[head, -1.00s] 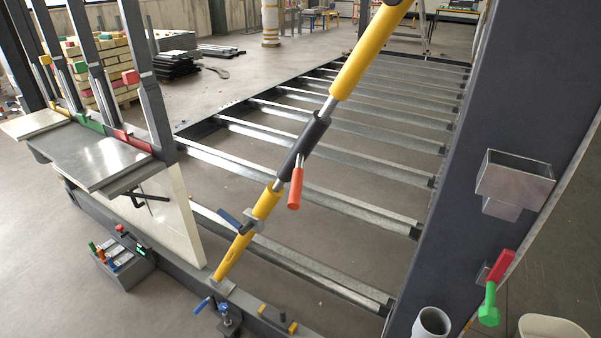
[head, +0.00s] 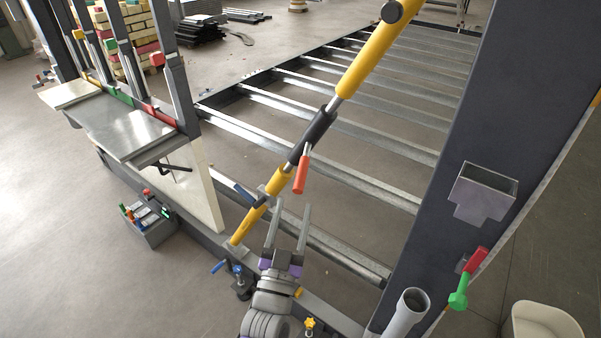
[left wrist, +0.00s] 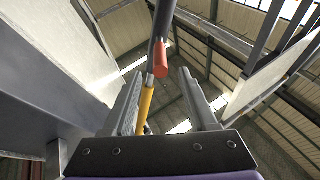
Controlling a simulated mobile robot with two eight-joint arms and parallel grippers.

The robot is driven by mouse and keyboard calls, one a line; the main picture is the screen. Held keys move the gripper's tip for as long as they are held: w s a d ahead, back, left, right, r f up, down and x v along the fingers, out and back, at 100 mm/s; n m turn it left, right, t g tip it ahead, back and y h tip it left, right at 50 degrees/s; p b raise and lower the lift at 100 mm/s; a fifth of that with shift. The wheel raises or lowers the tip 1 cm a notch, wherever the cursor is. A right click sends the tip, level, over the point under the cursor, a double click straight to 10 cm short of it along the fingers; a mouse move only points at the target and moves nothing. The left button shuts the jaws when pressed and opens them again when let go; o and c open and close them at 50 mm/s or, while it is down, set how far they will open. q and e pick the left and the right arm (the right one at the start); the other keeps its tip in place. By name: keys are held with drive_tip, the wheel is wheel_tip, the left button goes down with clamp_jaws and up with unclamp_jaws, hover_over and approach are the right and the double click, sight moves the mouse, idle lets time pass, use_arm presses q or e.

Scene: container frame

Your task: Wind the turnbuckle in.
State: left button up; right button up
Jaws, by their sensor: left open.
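The turnbuckle is a yellow diagonal strut (head: 368,66) with a dark grey middle sleeve (head: 318,132) and bare threaded rods at both ends of it. Its lower yellow part (head: 251,219) meets the bottom beam. An orange-red handle (head: 301,175) hangs from the sleeve. In the left wrist view the handle (left wrist: 164,61) and sleeve (left wrist: 157,30) show beyond and between the open fingers (left wrist: 164,98). My right gripper is not in view.
A dark post (head: 435,150) with a metal bracket (head: 483,192) and a red-green handle (head: 468,279) stands on the right. A grey shelf (head: 120,128) and a toolbox (head: 150,226) are on the left.

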sight(305, 162)
use_arm(q)
drive_tip(key=x, duration=0.9)
drive_tip(key=shift+w, duration=0.1)
clamp_jaws()
idle(1.1)
